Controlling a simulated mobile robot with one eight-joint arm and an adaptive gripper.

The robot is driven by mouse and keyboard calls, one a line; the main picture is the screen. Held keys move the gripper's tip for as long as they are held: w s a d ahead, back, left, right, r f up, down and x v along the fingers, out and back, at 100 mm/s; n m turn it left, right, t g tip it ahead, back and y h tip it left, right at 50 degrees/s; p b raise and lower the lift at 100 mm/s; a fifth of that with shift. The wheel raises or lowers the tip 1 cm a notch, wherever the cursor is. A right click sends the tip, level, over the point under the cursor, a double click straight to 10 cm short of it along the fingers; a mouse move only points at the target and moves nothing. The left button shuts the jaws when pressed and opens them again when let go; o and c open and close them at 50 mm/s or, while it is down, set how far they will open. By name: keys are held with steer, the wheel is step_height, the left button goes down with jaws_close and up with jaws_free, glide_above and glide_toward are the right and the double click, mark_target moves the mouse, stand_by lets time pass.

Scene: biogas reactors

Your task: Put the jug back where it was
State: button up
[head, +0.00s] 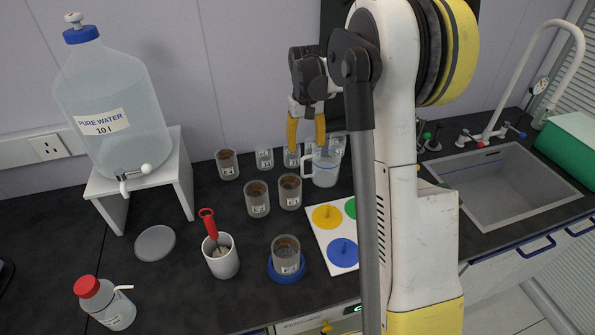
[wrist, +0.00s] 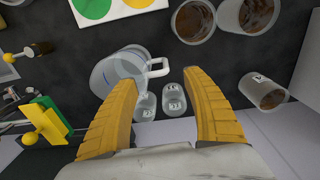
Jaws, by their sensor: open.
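The clear jug (head: 325,169) stands upright on the dark counter near the back, left of my arm. Its handle points left in the head view. In the wrist view the jug (wrist: 117,72) appears left of centre, with its handle (wrist: 158,67) between the lines of my fingers. My gripper (head: 306,145) is open and empty, its yellow fingers pointing down over the handle side of the jug. In the wrist view my gripper (wrist: 160,82) frames the handle. I cannot tell whether either finger touches it.
Several brown-filled beakers (head: 257,199) and small clear cups (head: 264,158) stand close around the jug. A white card (head: 315,218) with coloured discs lies in front. A beaker (head: 286,256) sits on a blue base. The water tank (head: 115,100) is left, the sink (head: 510,185) right.

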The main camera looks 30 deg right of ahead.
steer(key=s+a+r+t, duration=0.2)
steer(key=s+a+r, duration=0.3)
steer(key=a+r, duration=0.2)
steer(key=s+a+r+n+t, duration=0.1)
steer(key=s+a+t, duration=0.1)
steer(key=s+a, duration=0.5)
steer(key=s+a+n+t, duration=0.1)
steer(key=s+a+t, duration=0.2)
steer(key=s+a, duration=0.4)
steer(key=s, duration=0.5)
steer(key=shift+s+r+n, duration=0.3)
steer(key=shift+r+n, duration=0.05)
steer(key=shift+n, duration=0.05)
